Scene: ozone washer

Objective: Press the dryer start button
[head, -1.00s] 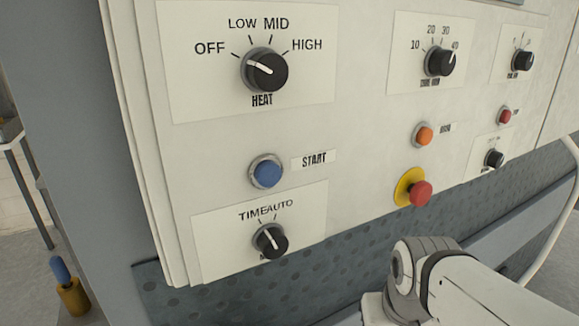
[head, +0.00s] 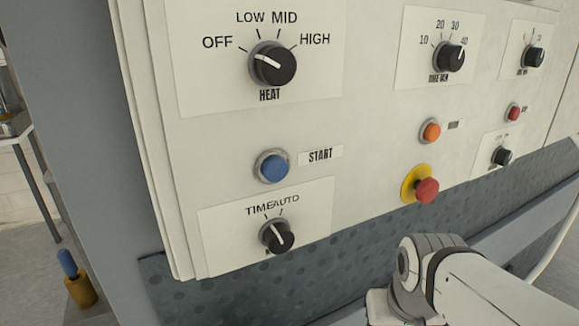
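The blue start button (head: 272,167) sits in a grey ring on the white control panel (head: 365,135), left of the label reading START (head: 321,155). It is below the heat knob (head: 273,64) and above the time/auto knob (head: 277,236). Nothing touches the button, and it is in full view. Part of my arm shows at the lower right, in front of the panel's lower part and apart from the button. My gripper is outside the picture.
An orange button (head: 430,131), a red mushroom button on a yellow base (head: 427,190), a small red button (head: 513,113) and more knobs are on the panel's right. A yellow container with a blue-topped object (head: 80,289) stands at the lower left. The space before the start button is clear.

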